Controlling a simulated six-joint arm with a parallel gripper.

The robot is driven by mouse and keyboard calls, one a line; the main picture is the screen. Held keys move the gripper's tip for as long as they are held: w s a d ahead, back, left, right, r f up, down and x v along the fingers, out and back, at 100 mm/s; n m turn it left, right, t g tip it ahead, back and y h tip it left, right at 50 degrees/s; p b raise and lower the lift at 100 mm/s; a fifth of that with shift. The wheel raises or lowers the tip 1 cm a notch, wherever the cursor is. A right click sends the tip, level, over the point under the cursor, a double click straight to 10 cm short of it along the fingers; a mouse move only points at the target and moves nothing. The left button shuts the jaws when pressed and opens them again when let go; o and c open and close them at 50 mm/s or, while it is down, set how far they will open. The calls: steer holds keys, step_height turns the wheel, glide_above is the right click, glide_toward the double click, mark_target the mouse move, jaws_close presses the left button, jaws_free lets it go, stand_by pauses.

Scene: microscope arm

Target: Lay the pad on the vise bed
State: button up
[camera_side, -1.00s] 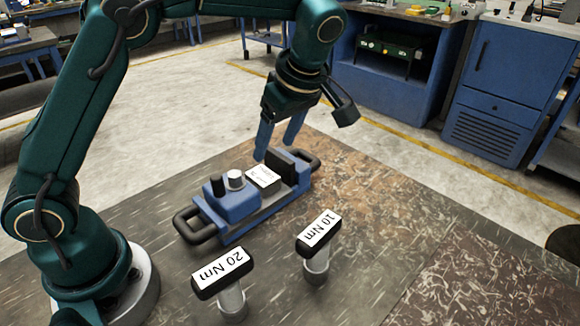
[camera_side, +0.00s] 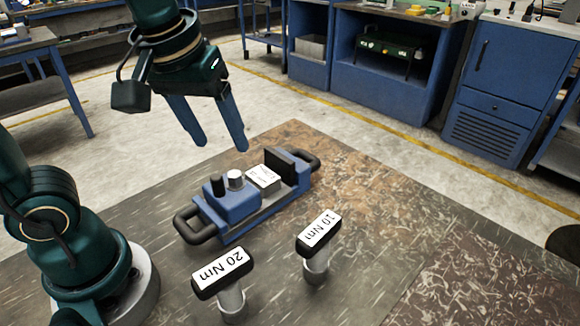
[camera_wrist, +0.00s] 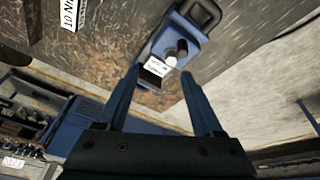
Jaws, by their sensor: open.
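The pad (camera_side: 263,177) is a small block with a white printed label on top. It lies on the bed of the blue vise (camera_side: 233,205), between the blue block with the knobs and the dark jaw plate. My gripper (camera_side: 220,146) is open and empty, raised above and behind the vise in the side view, clear of the pad. In the wrist view the pad (camera_wrist: 156,67) shows beyond my open fingers (camera_wrist: 162,72), with the vise (camera_wrist: 172,42) around it. Whether the pad sits fully flat is hard to tell.
Two T-handled tools stand in front of the vise, labelled 20 Nm (camera_side: 223,272) and 10 Nm (camera_side: 319,232). The vise has dark loop handles at both ends. The table right of the vise is clear. Blue cabinets (camera_side: 490,95) stand in the background.

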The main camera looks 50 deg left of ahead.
steer(key=s+f+m+t+h, duration=0.1)
steer(key=s+f+m+t, duration=0.1)
steer(key=s+m, duration=0.3)
steer(key=shift+s+d+f+m, duration=0.2)
steer(key=shift+d+f+m, duration=0.1)
steer(key=shift+f+m, duration=0.3)
